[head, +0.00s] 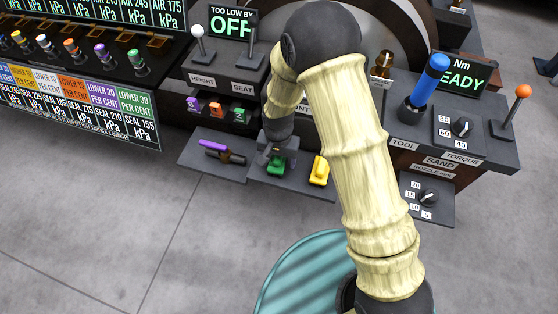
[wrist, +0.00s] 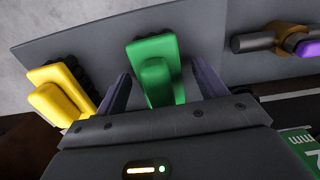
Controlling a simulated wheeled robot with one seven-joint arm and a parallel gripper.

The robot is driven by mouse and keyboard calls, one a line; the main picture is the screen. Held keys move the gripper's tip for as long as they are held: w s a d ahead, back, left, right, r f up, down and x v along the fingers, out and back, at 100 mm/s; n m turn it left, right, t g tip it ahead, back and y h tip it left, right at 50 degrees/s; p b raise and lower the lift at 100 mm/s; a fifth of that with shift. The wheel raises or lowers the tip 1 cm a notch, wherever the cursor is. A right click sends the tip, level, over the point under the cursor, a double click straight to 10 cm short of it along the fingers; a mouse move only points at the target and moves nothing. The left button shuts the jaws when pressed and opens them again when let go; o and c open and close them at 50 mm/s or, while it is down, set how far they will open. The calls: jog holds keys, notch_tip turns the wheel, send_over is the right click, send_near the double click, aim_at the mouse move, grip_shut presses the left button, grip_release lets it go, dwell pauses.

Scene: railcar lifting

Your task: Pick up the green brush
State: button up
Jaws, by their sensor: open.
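The green brush (wrist: 155,55) has a flat green back, a raised green grip and dark bristles at one side. It lies on a dark grey shelf (wrist: 220,30). In the wrist view my gripper (wrist: 160,85) is open, with one finger on each side of the brush's grip and a visible gap at each side. In the head view my gripper (head: 278,150) is above the green brush (head: 276,165), which is partly hidden by it. I cannot tell how far the fingertips are above the shelf.
A yellow brush (head: 319,171) lies beside the green one, also seen in the wrist view (wrist: 62,95). A purple-handled tool (head: 216,146) lies on the other side. The console with labels (head: 230,82) rises behind the shelf. Open floor (head: 200,240) lies in front.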

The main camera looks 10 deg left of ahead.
jog(key=c, duration=1.1)
jog(key=shift+c, duration=0.2)
notch_tip(320, 180, up, 10)
jog(key=p, duration=0.3)
jog(key=shift+o, duration=1.1)
jog(key=shift+r, duration=0.1)
jog(key=shift+c, duration=0.2)
